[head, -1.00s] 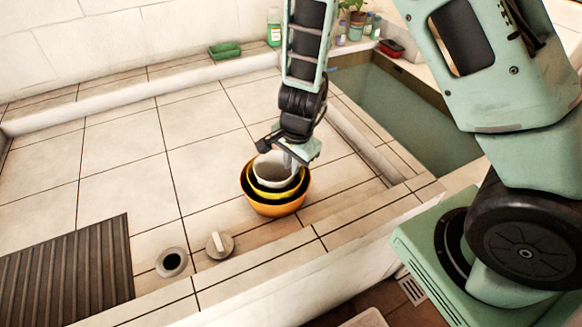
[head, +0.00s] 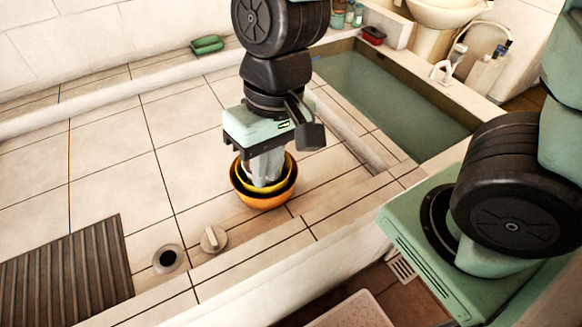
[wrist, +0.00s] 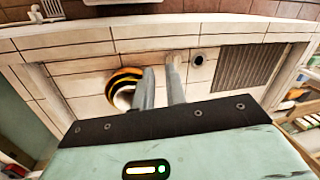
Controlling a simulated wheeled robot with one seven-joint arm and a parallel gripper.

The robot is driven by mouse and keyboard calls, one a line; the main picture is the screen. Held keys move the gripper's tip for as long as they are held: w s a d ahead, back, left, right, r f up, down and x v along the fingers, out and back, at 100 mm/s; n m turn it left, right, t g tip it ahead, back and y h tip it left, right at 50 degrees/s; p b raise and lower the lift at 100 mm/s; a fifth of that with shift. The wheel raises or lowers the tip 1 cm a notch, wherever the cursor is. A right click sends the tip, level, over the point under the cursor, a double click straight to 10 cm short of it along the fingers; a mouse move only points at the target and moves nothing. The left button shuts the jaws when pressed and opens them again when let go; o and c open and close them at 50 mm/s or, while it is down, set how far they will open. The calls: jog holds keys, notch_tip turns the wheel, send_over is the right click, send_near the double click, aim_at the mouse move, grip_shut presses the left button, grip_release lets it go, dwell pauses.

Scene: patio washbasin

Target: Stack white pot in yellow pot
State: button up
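The orange pot (head: 263,203) stands upright on the tiled counter with the yellow pot (head: 288,170) nested in it. The white pot (wrist: 121,98) sits inside the yellow pot; in the wrist view the rims look nested. In the head view my gripper (head: 264,178) points down over the pots, and its grey fingers hide most of the white pot. In the wrist view my gripper (wrist: 160,78) is open, with tiles visible between its fingers. The pots are to the left of the fingers there, partly overlapped by the left one.
A round stopper (head: 213,239) and a drain hole (head: 168,258) lie in front of the pots. A ribbed grey mat (head: 65,270) is at left. A green soap dish (head: 207,44) is on the back ledge. A water basin (head: 390,95) is at right. Bare tiles lie left of the pots.

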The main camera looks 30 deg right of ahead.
jog(key=s+n, duration=0.1)
jog(key=s+d+r+n+h, duration=0.1)
jog(key=s+n, duration=0.1)
jog(key=s+r+n, duration=0.1)
jog(key=n, duration=0.1)
jog(key=shift+s+d+r+t, duration=0.25)
jog(key=shift+s+d+t, duration=0.05)
jog(key=shift+s, duration=0.05)
jog(key=shift+f+b, duration=0.4)
